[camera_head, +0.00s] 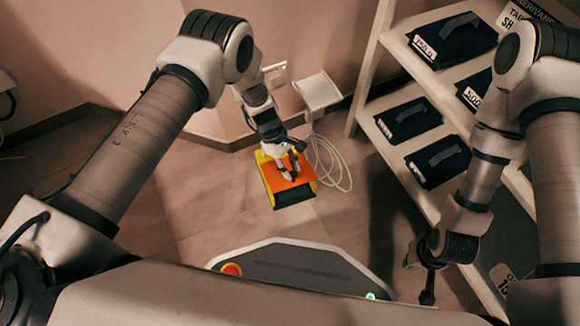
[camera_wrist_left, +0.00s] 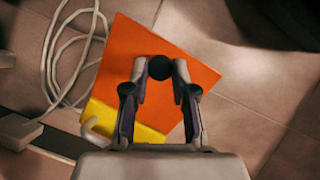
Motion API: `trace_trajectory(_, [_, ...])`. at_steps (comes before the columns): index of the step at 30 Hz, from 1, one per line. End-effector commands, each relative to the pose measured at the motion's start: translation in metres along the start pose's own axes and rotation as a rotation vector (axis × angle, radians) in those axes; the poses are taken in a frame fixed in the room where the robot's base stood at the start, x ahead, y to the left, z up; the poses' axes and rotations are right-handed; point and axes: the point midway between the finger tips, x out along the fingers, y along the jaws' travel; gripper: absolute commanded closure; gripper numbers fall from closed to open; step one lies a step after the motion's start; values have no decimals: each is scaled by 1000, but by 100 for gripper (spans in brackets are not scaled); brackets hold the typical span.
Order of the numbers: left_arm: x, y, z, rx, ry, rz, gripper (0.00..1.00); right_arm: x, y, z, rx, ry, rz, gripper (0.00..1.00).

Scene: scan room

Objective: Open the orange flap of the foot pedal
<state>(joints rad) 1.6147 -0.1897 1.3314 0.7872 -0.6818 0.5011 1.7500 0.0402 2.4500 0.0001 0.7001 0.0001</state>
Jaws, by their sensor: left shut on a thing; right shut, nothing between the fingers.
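The foot pedal stands on the floor with a yellow body (camera_head: 262,158) and a square orange flap (camera_head: 274,182). The flap fills the middle of the left wrist view (camera_wrist_left: 128,55), with a yellow part (camera_wrist_left: 104,118) at its lower edge. A round dark knob (camera_wrist_left: 160,67) lies over the flap. My left gripper (camera_head: 291,172) reaches down onto the pedal, its fingertips shut on the knob. The gripper hides part of the flap. My right gripper (camera_head: 428,286) is shut and empty, well away at the lower right.
A white looped cable (camera_head: 328,165) lies right of the pedal, below a white wall box (camera_head: 318,92). A shelf (camera_head: 375,130) with dark labelled packs stands on the right. The floor (camera_head: 200,190) left of the pedal is clear.

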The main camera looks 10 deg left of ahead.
Motion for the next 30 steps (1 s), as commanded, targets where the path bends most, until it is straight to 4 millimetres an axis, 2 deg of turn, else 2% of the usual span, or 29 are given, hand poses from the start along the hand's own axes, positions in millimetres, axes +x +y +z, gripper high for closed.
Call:
trace_trajectory(16, [0,1,0,1,0,1,100,0,0,0,0,0,0,100])
trace_trajectory(17, [0,1,0,1,0,1,67,0,0,0,0,0,0,100])
trace_trajectory(18, [0,1,0,1,0,1,52,0,0,0,0,0,0,100])
trace_trajectory(19, [0,1,0,1,0,1,47,0,0,0,0,0,0,100])
trace_trajectory(27, [0,0,0,1,0,0,47,0,0,0,0,0,0,100])
trace_trajectory(30, [-7,0,0,0,0,1,47,0,0,0,0,0,0,100])
